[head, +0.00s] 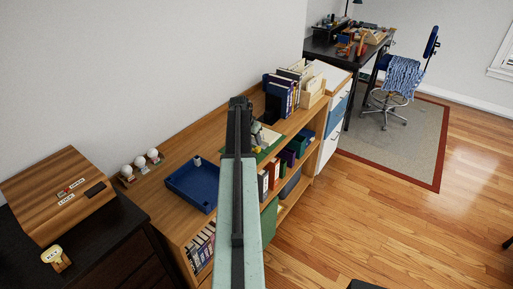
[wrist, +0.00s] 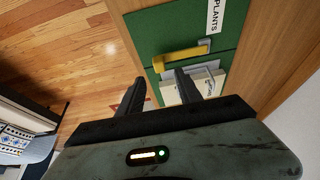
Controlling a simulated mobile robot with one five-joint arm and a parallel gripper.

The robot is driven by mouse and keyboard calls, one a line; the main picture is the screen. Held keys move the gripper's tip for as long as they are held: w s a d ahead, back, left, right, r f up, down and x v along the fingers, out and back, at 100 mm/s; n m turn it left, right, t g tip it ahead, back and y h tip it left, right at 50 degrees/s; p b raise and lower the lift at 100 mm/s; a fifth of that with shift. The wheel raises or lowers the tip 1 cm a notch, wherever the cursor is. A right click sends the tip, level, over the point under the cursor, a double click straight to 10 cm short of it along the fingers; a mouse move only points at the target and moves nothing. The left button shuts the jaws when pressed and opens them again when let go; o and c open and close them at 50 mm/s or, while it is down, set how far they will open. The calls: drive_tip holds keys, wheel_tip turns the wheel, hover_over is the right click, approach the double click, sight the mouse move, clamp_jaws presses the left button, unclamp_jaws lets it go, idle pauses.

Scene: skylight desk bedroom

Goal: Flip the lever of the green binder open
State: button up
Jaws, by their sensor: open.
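The green binder (wrist: 160,28) lies open on the wooden shelf top. Its white label reads "PLANTS" (wrist: 214,16). A yellow lever (wrist: 182,58) lies across the green cover, beside a metal ring (wrist: 208,74) and a stack of pale paper (wrist: 215,84). My gripper (wrist: 160,90) is open and empty, its two dark fingers apart. The right finger's tip is close to the lever and overlaps the paper in the picture; I cannot tell whether it touches. In the head view, the binder (head: 268,152) is partly hidden behind my arm and gripper (head: 240,102).
A blue tray (head: 190,187) and small white round-topped items (head: 140,163) are left of my arm on the shelf. Upright folders (head: 280,92) stand beyond the binder. The white wall runs along the back. The wooden floor (head: 345,220) at right is mostly clear.

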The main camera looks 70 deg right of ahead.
sight(257, 148)
drive_tip(key=b+x, duration=0.5)
drive_tip(key=x, duration=0.2)
drive_tip(key=shift+b, duration=0.35)
drive_tip(key=shift+d, duration=0.1)
drive_tip(key=shift+s+r, duration=0.1)
clamp_jaws()
idle(0.7)
